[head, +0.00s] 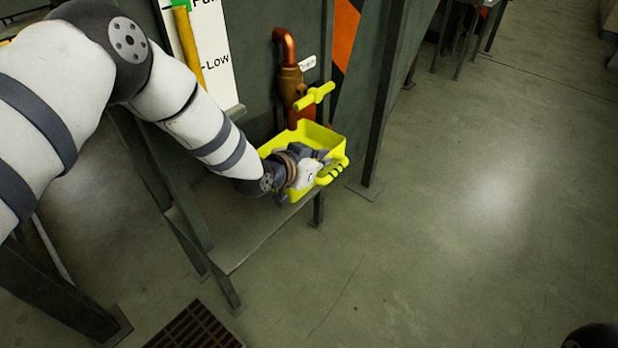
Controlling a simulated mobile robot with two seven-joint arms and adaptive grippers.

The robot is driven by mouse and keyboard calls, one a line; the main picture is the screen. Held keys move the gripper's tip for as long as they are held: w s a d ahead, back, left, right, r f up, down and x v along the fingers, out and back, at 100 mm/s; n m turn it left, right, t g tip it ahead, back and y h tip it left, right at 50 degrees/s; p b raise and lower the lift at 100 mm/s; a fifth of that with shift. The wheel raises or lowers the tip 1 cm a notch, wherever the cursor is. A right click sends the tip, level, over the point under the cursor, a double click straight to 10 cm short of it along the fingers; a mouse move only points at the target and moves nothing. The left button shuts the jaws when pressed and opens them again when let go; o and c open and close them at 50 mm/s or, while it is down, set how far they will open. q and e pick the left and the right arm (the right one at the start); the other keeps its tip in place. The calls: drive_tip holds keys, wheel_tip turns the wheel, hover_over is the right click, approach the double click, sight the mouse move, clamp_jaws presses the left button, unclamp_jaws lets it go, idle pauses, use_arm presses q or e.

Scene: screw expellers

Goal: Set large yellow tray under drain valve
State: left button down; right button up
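The large yellow tray (272,143) is at the right end of a grey metal shelf, below the drain valve. The drain valve (290,84) is a brass and copper fitting with a yellow handle, and its outlet points down over the tray. My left gripper (326,168) is at the near right side of the tray, by its yellow grip handle. The gripper and wrist hide part of the tray's near wall and the underside. The fingers are small and overlap the handle, so I cannot tell how far they are shut.
The grey shelf (238,222) stands on metal legs beside a dark tank wall with a level label. A slanted support leg (376,140) stands just right of the tray. A floor grate (194,327) lies in front. The concrete floor at right is clear.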

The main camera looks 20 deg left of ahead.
use_arm(q)
drive_tip(key=a, duration=0.1)
drive_tip(key=w+a, duration=0.1)
drive_tip(key=a, duration=0.1)
drive_tip(key=shift+w+a+f+b, duration=0.1)
drive_tip(key=shift+b, duration=0.25)
drive_tip(key=shift+f, duration=0.75)
wheel_tip(320, 180, down, 6)
drive_tip(key=b, duration=0.3)
drive_tip(key=shift+r, duration=0.35)
drive_tip(key=shift+f, duration=0.2)
drive_tip(key=c, duration=1.8)
unclamp_jaws()
use_arm(e)
drive_tip(key=f, duration=0.1)
drive_tip(key=s+f, duration=0.1)
drive_tip(key=f, duration=0.1)
drive_tip(key=shift+a+f+g, duration=0.1)
drive_tip(key=shift+a+g, duration=0.05)
drive_tip(key=shift+g, duration=0.15)
use_arm(q)
drive_tip(key=shift+r, duration=0.1)
